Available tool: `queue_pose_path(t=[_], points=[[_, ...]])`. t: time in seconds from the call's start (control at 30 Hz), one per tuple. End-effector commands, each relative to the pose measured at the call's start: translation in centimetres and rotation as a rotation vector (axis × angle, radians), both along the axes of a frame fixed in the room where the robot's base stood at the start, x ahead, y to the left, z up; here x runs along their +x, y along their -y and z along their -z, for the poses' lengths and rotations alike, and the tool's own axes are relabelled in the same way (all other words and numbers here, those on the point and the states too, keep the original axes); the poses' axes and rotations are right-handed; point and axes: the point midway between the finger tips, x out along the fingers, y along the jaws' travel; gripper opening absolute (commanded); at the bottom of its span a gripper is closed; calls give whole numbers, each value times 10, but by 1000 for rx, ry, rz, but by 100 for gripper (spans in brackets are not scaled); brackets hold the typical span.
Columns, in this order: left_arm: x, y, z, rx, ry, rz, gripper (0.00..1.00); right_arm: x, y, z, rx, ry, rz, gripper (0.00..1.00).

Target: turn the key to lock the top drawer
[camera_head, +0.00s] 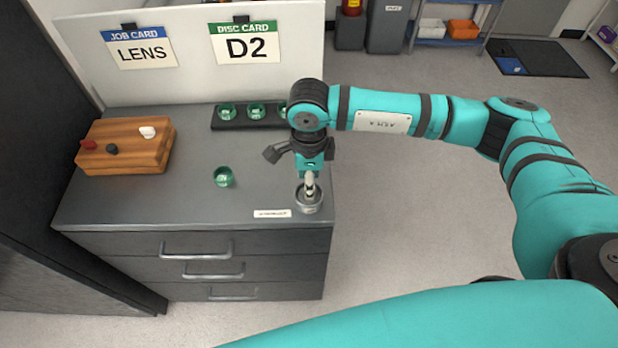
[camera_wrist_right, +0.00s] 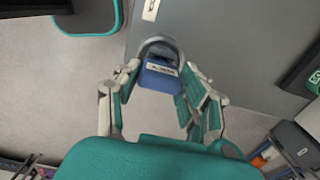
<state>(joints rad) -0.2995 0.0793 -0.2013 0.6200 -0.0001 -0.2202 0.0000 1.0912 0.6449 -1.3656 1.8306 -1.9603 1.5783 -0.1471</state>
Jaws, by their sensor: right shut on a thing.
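My right gripper (camera_head: 310,172) points down at the front right corner of the cabinet top. Its fingers (camera_wrist_right: 160,100) are shut on a blue piece with a pale label (camera_wrist_right: 162,70), which seems to be the key's head or tag. The key's shaft and tip are hidden. A round silver ring or cup (camera_head: 309,200) stands directly below the gripper; its rim (camera_wrist_right: 160,43) curves behind the blue piece. I cannot tell whether the key is seated in a lock. The top drawer (camera_head: 120,244) looks shut, its handle (camera_head: 197,254) level. My left gripper is out of view.
A small white label strip (camera_head: 272,213) lies left of the silver ring. A green glass piece (camera_head: 223,177) stands mid-top. A wooden block (camera_head: 125,155) with small knobs is at left, and a black rack (camera_head: 240,123) of green pieces at the back. Open floor lies right of the cabinet.

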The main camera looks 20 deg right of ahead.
Motion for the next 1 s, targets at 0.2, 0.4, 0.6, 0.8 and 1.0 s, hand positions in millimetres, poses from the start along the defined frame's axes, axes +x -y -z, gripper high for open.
queue_pose_path(t=[0.2, 0.4, 0.6, 0.8, 1.0], points=[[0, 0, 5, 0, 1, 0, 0, 0, 0, 5, 0, 0, 0, 4], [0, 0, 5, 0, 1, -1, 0, 0, 0, 5, 0, 0, 0, 4], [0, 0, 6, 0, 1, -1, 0, 0, 0, 5, 0, 0, -6, 4], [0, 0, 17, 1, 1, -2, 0, 1, 0, 7, 0, 2, -80, 4], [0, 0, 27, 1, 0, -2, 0, 1, 0, 7, 0, 2, -168, 4]])
